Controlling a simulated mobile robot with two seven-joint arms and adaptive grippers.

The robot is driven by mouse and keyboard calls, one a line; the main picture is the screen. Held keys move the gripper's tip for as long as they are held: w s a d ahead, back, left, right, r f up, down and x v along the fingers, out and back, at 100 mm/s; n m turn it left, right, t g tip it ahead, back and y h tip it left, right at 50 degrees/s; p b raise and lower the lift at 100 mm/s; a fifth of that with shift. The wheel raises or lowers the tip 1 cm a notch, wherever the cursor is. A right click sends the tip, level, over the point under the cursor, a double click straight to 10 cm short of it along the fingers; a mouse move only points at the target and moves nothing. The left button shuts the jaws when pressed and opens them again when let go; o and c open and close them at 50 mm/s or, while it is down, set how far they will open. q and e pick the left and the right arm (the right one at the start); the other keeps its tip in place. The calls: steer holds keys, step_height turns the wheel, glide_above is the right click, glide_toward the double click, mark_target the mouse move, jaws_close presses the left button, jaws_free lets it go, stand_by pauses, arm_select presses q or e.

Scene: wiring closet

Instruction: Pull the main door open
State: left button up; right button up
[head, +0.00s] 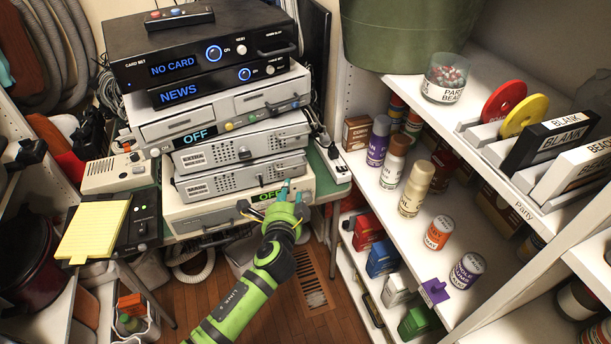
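A grey slotted unit with a small label that seems to read MAIN (240,180) sits low in the stack of devices on the left. Its front panel looks closed, with a small dark knob or handle in the middle. My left gripper (266,202) is just below and in front of it, before the lowest white unit (195,217) with a green OFF display. The gripper's fingers look spread, with nothing seen between them. The gripper hides part of that lowest unit's front. Whether a finger touches it I cannot tell. My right gripper is not in view.
Above are a similar EXTRA unit (241,151), a white OFF unit (220,115) and black NEWS and NO CARD boxes. A yellow notepad (93,230) lies at left. White shelves (390,225) with cans stand close at right. Wooden floor (320,310) shows between.

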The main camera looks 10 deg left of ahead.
mark_target(293, 171)
arm_select(q)
steer(key=shift+t, duration=0.3)
steer(key=w, duration=0.2)
steer(key=w+r, duration=0.1)
steer(key=w, duration=0.4)
steer(key=shift+w+a+r, duration=0.15)
steer(key=shift+w+a, duration=0.05)
steer(key=shift+a, duration=0.2)
jaws_close()
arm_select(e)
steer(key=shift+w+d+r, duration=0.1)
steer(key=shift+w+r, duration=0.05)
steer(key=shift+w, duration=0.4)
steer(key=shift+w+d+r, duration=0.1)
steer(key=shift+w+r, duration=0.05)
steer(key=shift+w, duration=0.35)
